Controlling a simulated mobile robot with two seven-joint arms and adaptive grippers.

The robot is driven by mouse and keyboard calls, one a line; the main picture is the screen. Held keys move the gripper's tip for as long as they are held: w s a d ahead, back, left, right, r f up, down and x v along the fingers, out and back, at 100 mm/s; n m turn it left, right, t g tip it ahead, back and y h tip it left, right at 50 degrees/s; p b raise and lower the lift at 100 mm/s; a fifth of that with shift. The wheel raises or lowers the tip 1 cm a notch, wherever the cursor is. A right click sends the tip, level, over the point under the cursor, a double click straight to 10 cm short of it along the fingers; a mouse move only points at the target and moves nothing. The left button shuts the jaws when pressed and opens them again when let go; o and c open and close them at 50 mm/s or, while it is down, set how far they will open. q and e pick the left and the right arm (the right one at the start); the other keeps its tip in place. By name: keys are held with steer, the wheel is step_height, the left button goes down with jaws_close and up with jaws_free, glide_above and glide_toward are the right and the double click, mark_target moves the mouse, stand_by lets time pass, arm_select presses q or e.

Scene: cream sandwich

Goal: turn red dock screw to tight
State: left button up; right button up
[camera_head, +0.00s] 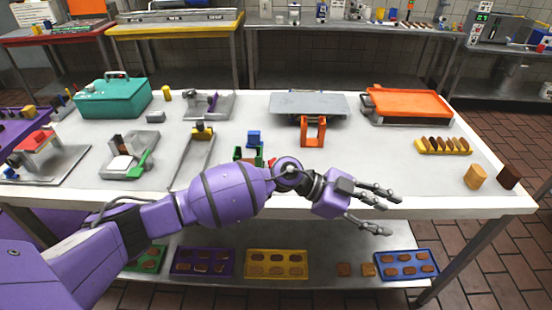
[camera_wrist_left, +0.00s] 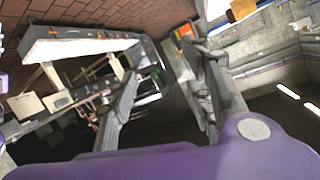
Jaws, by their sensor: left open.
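A dock with a red block (camera_head: 38,141) on a grey plate stands at the left end of the white table in the head view. A screw on it is too small to make out. My left gripper (camera_head: 392,213) is open and empty, pointing right over the table's front edge, far to the right of the red block. Its spread fingers also show in the left wrist view (camera_wrist_left: 168,95), with nothing between them. A small red part and a green block (camera_head: 250,153) lie partly hidden behind my left arm. My right gripper is not in view.
A teal toolbox (camera_head: 112,97), a grey plate press (camera_head: 308,103) and an orange tray (camera_head: 408,105) stand at the back. A lower shelf (camera_head: 320,235) holds coloured trays.

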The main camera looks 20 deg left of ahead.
arm_select(q)
steer(key=w+a+f+g+y, duration=0.1)
steer(key=w+a+y, duration=0.5)
steer(key=a, duration=0.4)
steer(key=n+y, duration=0.5)
steer(key=y, duration=0.3)
glide_toward(276, 159)
steer(key=shift+s+d+f, duration=0.1)
steer(key=shift+s+d, duration=0.05)
steer(key=shift+s, duration=0.35)
steer(key=shift+s+d+f, duration=0.1)
steer(key=shift+s+d, duration=0.05)
steer(key=shift+s, duration=0.3)
steer(key=shift+a+f, duration=0.1)
steer(key=shift+f, duration=0.2)
step_height(276, 159, down, 7)
steer(key=shift+r, duration=0.1)
steer(key=shift+c, duration=0.5)
steer(key=c, duration=1)
